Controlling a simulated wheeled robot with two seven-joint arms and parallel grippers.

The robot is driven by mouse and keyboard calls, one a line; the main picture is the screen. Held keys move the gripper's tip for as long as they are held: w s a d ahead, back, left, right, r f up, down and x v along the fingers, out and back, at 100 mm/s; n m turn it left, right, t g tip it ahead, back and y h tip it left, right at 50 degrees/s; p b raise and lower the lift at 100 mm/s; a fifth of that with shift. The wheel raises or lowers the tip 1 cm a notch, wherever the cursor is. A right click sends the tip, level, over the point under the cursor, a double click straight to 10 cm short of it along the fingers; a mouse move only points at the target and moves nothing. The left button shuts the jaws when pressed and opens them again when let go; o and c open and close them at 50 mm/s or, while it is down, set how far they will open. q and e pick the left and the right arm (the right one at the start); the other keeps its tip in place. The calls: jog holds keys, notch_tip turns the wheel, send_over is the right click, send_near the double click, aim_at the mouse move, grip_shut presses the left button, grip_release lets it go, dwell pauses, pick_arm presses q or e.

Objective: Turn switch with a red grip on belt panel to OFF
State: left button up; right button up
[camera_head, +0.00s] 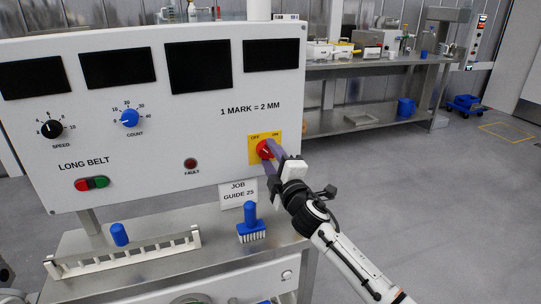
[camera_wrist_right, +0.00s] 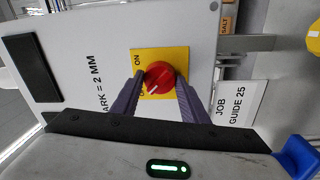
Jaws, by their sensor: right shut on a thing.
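The switch's red grip (camera_head: 264,149) sits on a yellow plate (camera_head: 254,157) at the lower right of the white belt panel (camera_head: 215,115). OFF is printed at the plate's upper left, ON at its upper right. My right gripper (camera_head: 271,157) has its purple fingers on either side of the grip and is shut on it. In the right wrist view the red grip (camera_wrist_right: 158,76) shows between the fingertips. Its white mark points to the lower left there, toward the OFF label, which a finger partly hides. My left gripper is not in view.
The panel also holds a black SPEED knob (camera_head: 52,128), a blue COUNT knob (camera_head: 130,118), a red-green button pair (camera_head: 92,184) and a FAULT lamp (camera_head: 190,164). A JOB GUIDE 25 sign (camera_head: 238,193) and a blue-handled brush (camera_head: 250,224) stand below the switch, near my right gripper.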

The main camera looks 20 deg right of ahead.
dwell(0.4)
jog(key=o, duration=1.1)
jog(key=shift+c, duration=0.2)
jog(key=s, duration=1)
jog(key=shift+s+d+f, duration=0.15)
jog(key=shift+d+f, duration=0.05)
jog(key=shift+f, duration=0.15)
jog(key=shift+f, duration=0.1)
